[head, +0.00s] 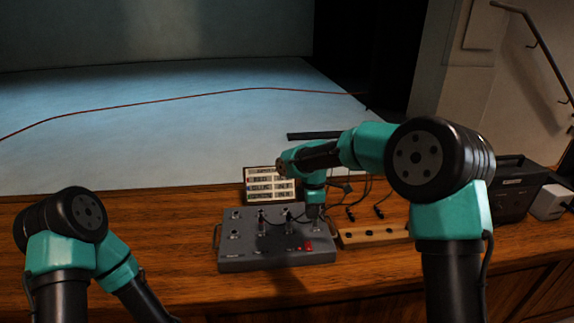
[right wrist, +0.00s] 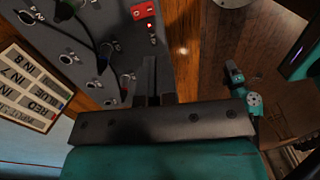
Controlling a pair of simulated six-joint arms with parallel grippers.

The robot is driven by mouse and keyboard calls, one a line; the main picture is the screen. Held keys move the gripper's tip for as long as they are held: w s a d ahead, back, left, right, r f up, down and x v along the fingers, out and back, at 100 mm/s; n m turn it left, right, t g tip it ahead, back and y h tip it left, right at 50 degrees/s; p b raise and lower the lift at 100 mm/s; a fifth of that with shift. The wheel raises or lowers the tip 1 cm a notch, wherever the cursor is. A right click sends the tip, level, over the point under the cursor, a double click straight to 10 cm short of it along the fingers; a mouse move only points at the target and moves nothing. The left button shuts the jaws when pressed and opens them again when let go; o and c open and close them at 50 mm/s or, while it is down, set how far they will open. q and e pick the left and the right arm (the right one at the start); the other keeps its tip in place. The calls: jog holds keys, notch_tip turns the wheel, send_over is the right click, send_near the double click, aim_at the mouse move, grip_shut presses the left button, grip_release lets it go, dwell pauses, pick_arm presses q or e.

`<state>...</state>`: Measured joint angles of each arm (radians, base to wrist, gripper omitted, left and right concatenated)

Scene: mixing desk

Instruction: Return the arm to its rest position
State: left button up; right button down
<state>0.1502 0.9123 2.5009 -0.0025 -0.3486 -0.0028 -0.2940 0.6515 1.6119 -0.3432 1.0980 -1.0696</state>
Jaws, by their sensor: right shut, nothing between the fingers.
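My right arm reaches over the desk, and its gripper (head: 314,212) points down over the right part of the grey mixer box (head: 277,265). In the right wrist view the two dark fingers (right wrist: 153,82) are together with nothing between them, over the box's edge. Whether they touch the box is unclear. My left arm bends down at the lower left of the head view, and its gripper is out of frame.
Cables and plugs stand on the box, near a red switch (head: 309,246). A label card (head: 270,184) stands behind it. A wooden strip with holes (head: 375,237) lies to the right, with loose cables behind. A black case (head: 515,190) stands far right. The desk's left is clear.

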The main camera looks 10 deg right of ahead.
jog(key=s+d+f+m+g+y, duration=0.2)
jog(key=s+d+f+m, duration=0.4)
jog(key=s+f, duration=0.3)
jog(key=s+d+f+m+g+y, duration=0.15)
jog(key=s+d+f+m, duration=0.4)
jog(key=f, duration=0.55)
jog(key=s+a+f+m+t, duration=0.2)
jog(key=s+f+m, duration=0.2)
jog(key=s+f, duration=0.2)
jog(key=s+a+f+m+t, duration=0.2)
jog(key=s+f+m+t, duration=0.1)
jog(key=s+f, duration=0.4)
jog(key=shift+s+m, duration=0.45)
jog(key=shift+m, duration=0.2)
